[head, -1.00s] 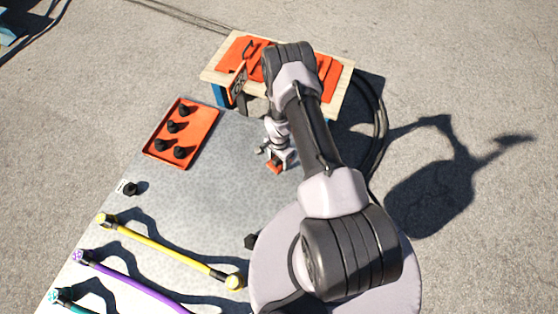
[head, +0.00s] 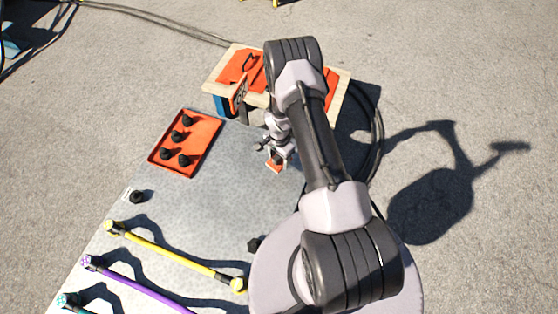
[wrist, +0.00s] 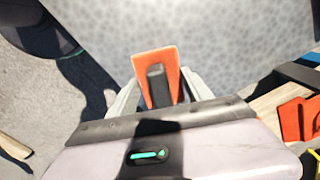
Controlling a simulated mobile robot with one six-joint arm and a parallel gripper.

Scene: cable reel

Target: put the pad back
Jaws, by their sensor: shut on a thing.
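The pad is an orange block with a dark grip on its top. In the wrist view the pad (wrist: 158,68) sits between the two light fingers of my gripper (wrist: 155,95), which are shut on its dark grip. In the head view the pad (head: 273,167) shows as a small orange patch below my gripper (head: 275,160), over the grey tabletop (head: 215,205). Whether it touches the tabletop cannot be told. My arm hides part of the wooden bench behind it.
An orange tray (head: 207,143) with several black knobs lies left of my gripper. The wooden bench (head: 337,97) with orange sheets stands behind. A black knob (head: 137,197), a yellow cable (head: 175,256) and a purple cable (head: 135,288) lie nearer. The middle of the tabletop is clear.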

